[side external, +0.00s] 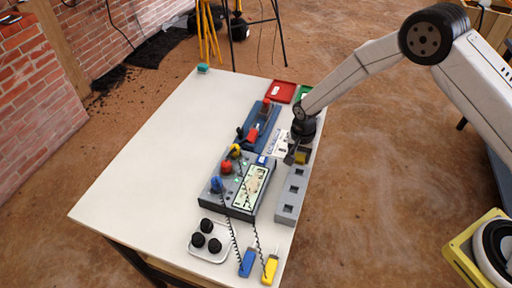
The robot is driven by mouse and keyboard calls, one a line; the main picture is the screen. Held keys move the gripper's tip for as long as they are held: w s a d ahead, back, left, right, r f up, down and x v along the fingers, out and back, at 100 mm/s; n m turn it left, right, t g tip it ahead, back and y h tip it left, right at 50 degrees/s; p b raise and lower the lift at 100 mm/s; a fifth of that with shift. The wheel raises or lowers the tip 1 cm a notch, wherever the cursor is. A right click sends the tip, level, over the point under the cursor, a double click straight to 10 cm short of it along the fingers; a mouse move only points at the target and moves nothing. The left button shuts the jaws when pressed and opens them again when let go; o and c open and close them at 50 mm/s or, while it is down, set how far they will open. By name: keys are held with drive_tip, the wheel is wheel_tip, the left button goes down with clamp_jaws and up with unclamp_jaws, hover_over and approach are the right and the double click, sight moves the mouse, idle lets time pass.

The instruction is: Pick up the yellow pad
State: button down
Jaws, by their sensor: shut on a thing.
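My gripper (298,158) is over the right side of the white table, pointing down. It is shut on the small yellow pad (302,158), which shows between and beside the dark fingers. The pad is at the far end of a grey block (287,205) with square sockets. I cannot tell whether the pad touches the block or hangs just above it.
Left of the block is a grey meter box (236,199) with coloured knobs. Behind it is a blue device (257,138). A red tray (281,91) and green tray (304,92) stand farther back. Nearer are blue (247,263) and yellow (270,270) corded probes. The table's left half (150,160) is clear.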

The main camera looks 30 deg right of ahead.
drive_tip(key=shift+r, duration=0.45)
drive_tip(key=s+d+r, duration=0.2)
drive_tip(key=s+r, duration=0.9)
drive_tip(key=s, duration=0.2)
drive_tip(key=shift+s+d+r, duration=0.2)
drive_tip(key=shift+s+d, duration=0.05)
drive_tip(key=shift+s, duration=0.15)
